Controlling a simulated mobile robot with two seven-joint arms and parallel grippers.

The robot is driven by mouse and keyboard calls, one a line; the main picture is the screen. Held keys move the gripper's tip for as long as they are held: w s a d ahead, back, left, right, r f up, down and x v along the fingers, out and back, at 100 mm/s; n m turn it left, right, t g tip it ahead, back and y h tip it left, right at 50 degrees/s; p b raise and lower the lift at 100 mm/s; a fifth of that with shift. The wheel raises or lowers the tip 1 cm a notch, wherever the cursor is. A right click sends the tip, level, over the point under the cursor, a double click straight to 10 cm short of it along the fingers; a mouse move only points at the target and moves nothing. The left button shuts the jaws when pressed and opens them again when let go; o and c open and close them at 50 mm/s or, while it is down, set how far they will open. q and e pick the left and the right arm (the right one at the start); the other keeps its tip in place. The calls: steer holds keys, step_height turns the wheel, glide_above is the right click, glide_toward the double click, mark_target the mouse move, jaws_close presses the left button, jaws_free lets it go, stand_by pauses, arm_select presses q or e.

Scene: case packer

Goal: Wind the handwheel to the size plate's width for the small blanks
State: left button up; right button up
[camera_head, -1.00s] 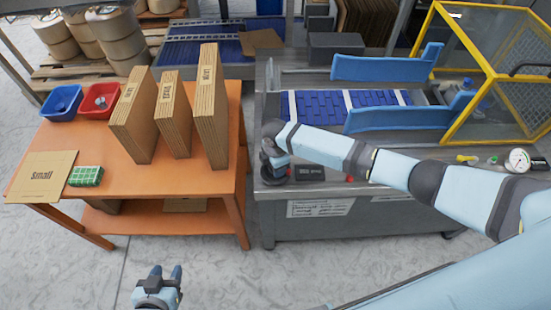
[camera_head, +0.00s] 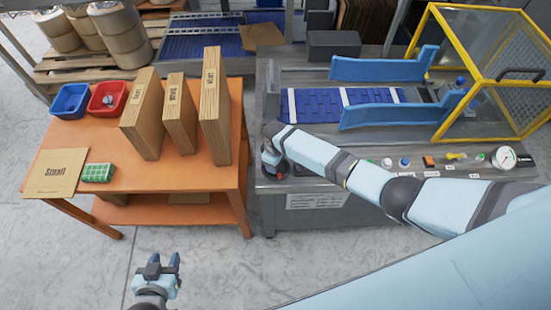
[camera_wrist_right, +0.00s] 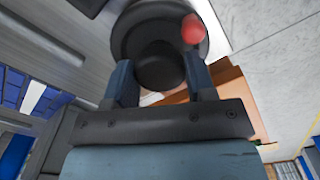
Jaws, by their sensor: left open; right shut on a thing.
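The handwheel (camera_wrist_right: 133,25) is a dark round wheel with a red knob (camera_wrist_right: 194,28) at its rim in the right wrist view. My right gripper (camera_wrist_right: 160,82) has its fingers on either side of the dark hub and is shut on it. In the head view my right gripper (camera_head: 274,160) is at the machine's front left corner, hiding most of the wheel. A white plate (camera_head: 317,201) with unreadable lines is on the machine's front. A flat brown board (camera_head: 55,173) marked "Small" lies on the orange table. My left gripper (camera_head: 163,263) is open and empty above the floor.
Two blue guide rails (camera_head: 385,68) flank the blue belt (camera_head: 330,105). A yellow-framed guard (camera_head: 440,60), a dial gauge (camera_head: 503,157) and small controls are at right.

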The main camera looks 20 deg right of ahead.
steer(key=shift+m+p, duration=0.45)
steer(key=shift+m, duration=1.05)
steer(key=o, duration=0.9)
step_height(320, 180, up, 14)
steer(key=shift+f+b, duration=0.1)
steer(key=shift+b, duration=0.4)
steer(key=shift+s+f, duration=0.1)
